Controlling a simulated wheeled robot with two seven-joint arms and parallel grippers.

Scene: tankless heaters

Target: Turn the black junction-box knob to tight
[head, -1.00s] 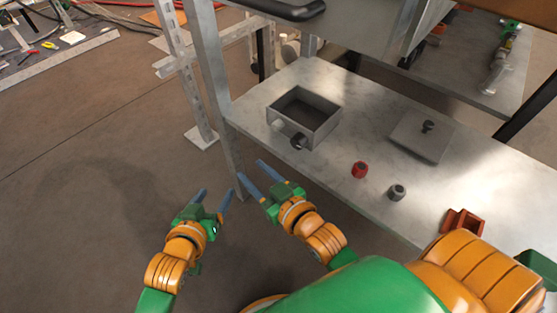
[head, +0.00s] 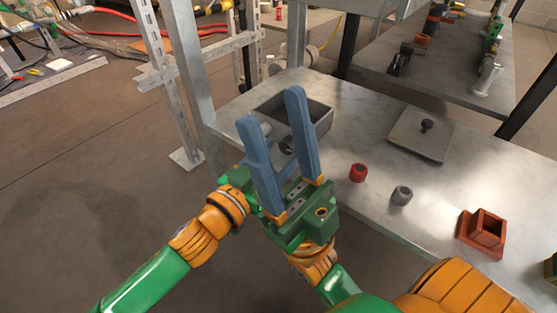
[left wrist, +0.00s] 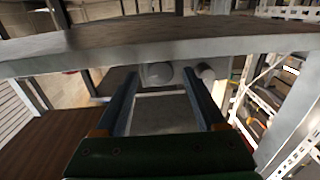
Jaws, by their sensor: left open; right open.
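An open grey junction box (head: 322,128) stands on the metal table. Its black knob (head: 287,146) is on the front face and shows between my right gripper's fingers. My right gripper (head: 270,108) is open and empty, its long blue fingers raised in front of the box and covering part of it. I cannot tell whether they touch it. My left gripper is lower and behind the right one in the head view, with its fingers mostly hidden. In the left wrist view my left gripper (left wrist: 160,75) is open and empty, below a table edge.
A flat grey lid (head: 420,143) with a black knob, a red cap (head: 358,172), a grey cap (head: 401,195) and a brown-red block (head: 482,231) lie on the table (head: 350,205). A metal upright (head: 187,75) stands left of the box.

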